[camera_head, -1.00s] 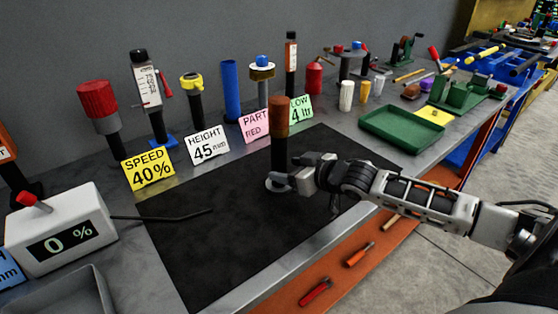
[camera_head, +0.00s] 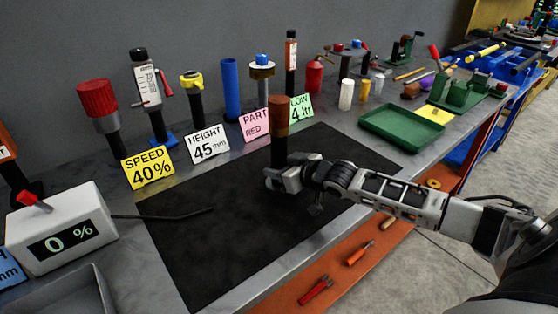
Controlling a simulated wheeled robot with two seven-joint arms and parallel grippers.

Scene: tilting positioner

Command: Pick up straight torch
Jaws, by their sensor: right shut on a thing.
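The straight torch (camera_head: 279,142), as I take it, is an upright black rod with a brown cylindrical top. It stands over the black mat (camera_head: 215,225), near its back edge. My right gripper (camera_head: 280,178) comes in from the right and is shut on the lower part of the torch. The jaws hide the torch's bottom end, so I cannot tell whether it touches the mat. My left gripper is not in view.
A row of upright tools and cards, such as the yellow SPEED card (camera_head: 148,168) and the pink PART card (camera_head: 254,127), lines the back. A white box reading 0 % (camera_head: 62,230) is at left. A green tray (camera_head: 402,130) stands at right.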

